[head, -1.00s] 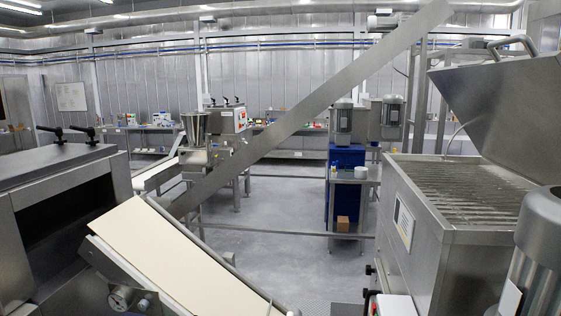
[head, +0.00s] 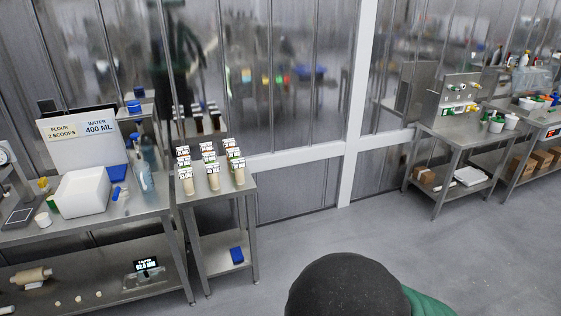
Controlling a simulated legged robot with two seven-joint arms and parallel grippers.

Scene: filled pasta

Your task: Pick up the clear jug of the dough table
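The dough table (head: 95,232) is a steel table at the left of the head view. A sign (head: 85,128) on it reads "FLOUR 2 SCOOPS" and "WATER 400 ML". A clear bluish vessel (head: 144,177) stands near the table's right end, by a white box (head: 82,192). It is too small to tell whether it is the jug or a bottle. Another bluish bottle stands close behind it. Neither of my grippers is in view.
A narrow steel table (head: 222,193) with several labelled jars stands right of the dough table. A dark rounded shape (head: 345,286) with green beside it, like a capped person, blocks the bottom centre. More steel tables (head: 460,138) stand at right. Grey floor (head: 335,232) between is clear.

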